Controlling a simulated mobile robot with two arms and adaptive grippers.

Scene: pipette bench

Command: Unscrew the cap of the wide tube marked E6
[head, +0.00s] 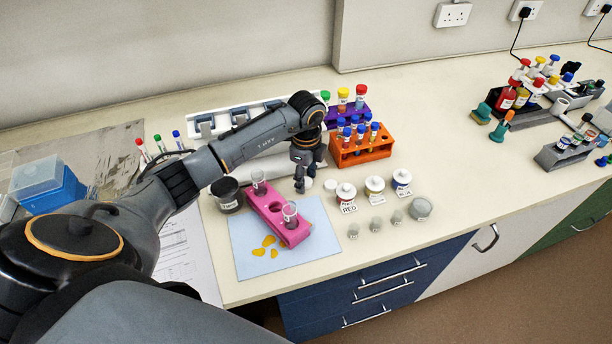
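No marking E6 is legible at this size, so I cannot tell which tube is the wide one named. A pink rack (268,209) holds two clear wide tubes, a rear one (258,183) and a front one (290,214); no coloured cap shows on them. My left gripper (303,184) points down between the pink and orange racks. Its fingers are small and dark, and their opening is unclear. My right gripper is out of view.
The pink rack stands on a pale blue mat (316,243) with yellow spots. A dark-topped jar (228,196) is left of it. White labelled jars (346,197) and small clear cups (376,225) stand to the right.

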